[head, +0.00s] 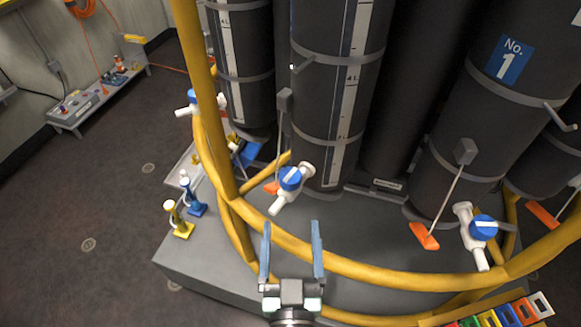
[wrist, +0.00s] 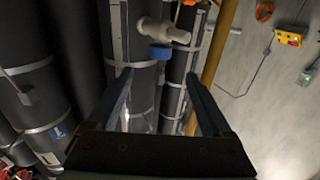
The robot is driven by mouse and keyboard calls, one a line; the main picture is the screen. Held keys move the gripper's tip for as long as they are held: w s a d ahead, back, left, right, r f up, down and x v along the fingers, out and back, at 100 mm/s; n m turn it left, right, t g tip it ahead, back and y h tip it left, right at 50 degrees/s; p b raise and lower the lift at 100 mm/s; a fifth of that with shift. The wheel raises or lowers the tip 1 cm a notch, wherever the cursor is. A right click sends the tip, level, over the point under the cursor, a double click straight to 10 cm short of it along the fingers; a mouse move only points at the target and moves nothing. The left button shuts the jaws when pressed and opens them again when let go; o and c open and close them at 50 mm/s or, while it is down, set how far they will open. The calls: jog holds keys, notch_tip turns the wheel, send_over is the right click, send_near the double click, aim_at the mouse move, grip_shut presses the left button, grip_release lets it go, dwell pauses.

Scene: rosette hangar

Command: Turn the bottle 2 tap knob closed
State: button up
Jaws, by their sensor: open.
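A white tap with a round blue knob (head: 290,178) sits low in front of the middle dark bottle (head: 338,70); no number shows on that bottle. A second blue-knobbed tap (head: 483,227) is at the right by the bottle labelled No. 1 (head: 510,60). A third (head: 193,97) is partly behind the yellow post at the left. My gripper (head: 292,232) is open and empty, its fingers pointing toward the middle tap, apart from it. In the wrist view, a blue knob (wrist: 160,52) on a white tap (wrist: 163,30) appears beyond the open fingertips (wrist: 157,78).
A curved yellow rail (head: 370,268) and upright yellow post (head: 203,95) stand around the bottles, close to my gripper. Orange handles (head: 424,236) hang near the bottles. Colored blocks (head: 505,314) are at lower right. A low bench (head: 95,100) stands far left; the floor there is mostly clear.

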aim_at(289, 186)
jog(key=w+p, duration=0.3)
jog(key=w, duration=0.9)
jog(key=shift+w, duration=0.3)
grip_shut()
jog(key=shift+a, duration=0.1)
jog(key=shift+p, duration=0.3)
